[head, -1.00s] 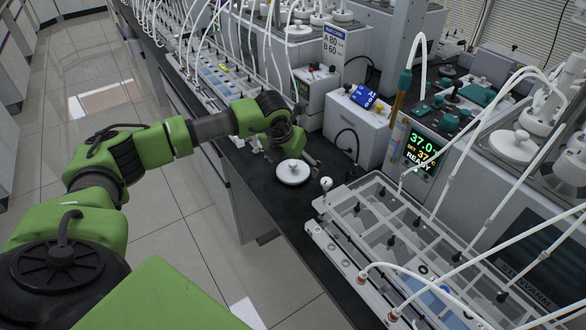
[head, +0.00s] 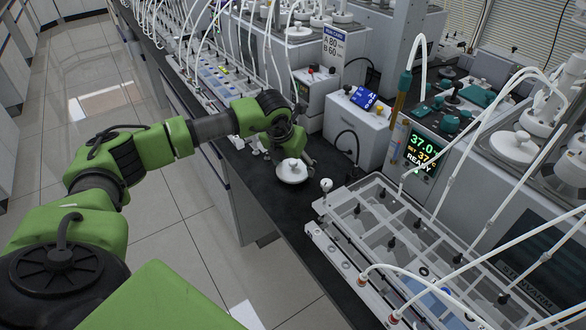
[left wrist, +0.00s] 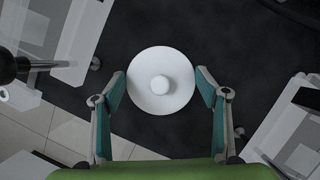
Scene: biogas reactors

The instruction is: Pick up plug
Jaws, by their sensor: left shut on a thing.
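The plug (head: 291,174) is a white round disc with a knob on top, at the black bench's front edge in the middle of the head view. It also shows in the left wrist view (left wrist: 160,105), with its knob facing the camera. My left gripper (left wrist: 161,77) is shut on the plug, with one teal-padded finger on each side of the disc. In the head view the left gripper (head: 292,155) is just above and behind it, partly hidden by its own wrist. I cannot tell whether the plug touches the bench. My right gripper is not in view.
A clear-topped rack (head: 400,235) with tubes stands close on the right. A white box with a blue display (head: 358,125) and a controller reading 37.0 (head: 422,148) stand behind. Another tube rack (head: 215,85) lies further left along the bench. Bare black bench surrounds the plug.

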